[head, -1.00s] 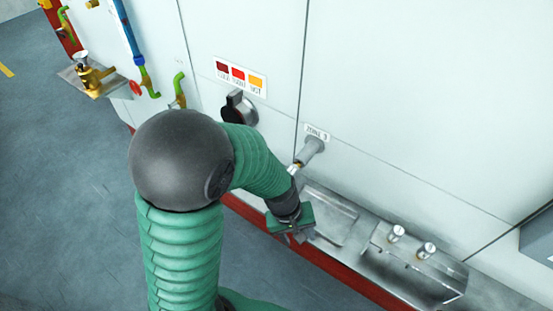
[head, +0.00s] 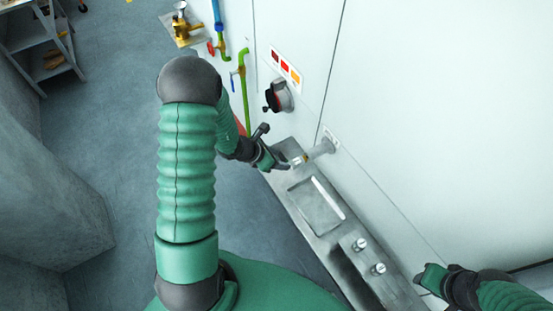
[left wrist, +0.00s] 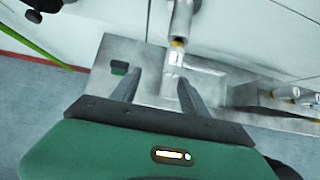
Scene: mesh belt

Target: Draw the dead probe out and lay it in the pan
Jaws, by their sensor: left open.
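The probe (head: 320,148) sticks out of a port in the white wall panel. Its pale outer end, with a brass-coloured ring, points toward my left gripper (head: 279,163). In the left wrist view the probe (left wrist: 181,22) comes down from the top, and its end lies ahead of my open left gripper (left wrist: 160,75), nearer the right finger. Contact cannot be told. The shallow metal pan (head: 312,206) lies on the ledge below the port and looks empty. My right gripper (head: 432,279) is at the lower right, far from the probe; its jaws are unclear.
A metal holder (head: 352,258) with two upright probe-like pieces stands on the ledge beyond the pan. A black rotary knob (head: 278,96) sits under a label with coloured squares. Green and blue pipes (head: 243,85) and a brass valve (head: 182,30) are farther left.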

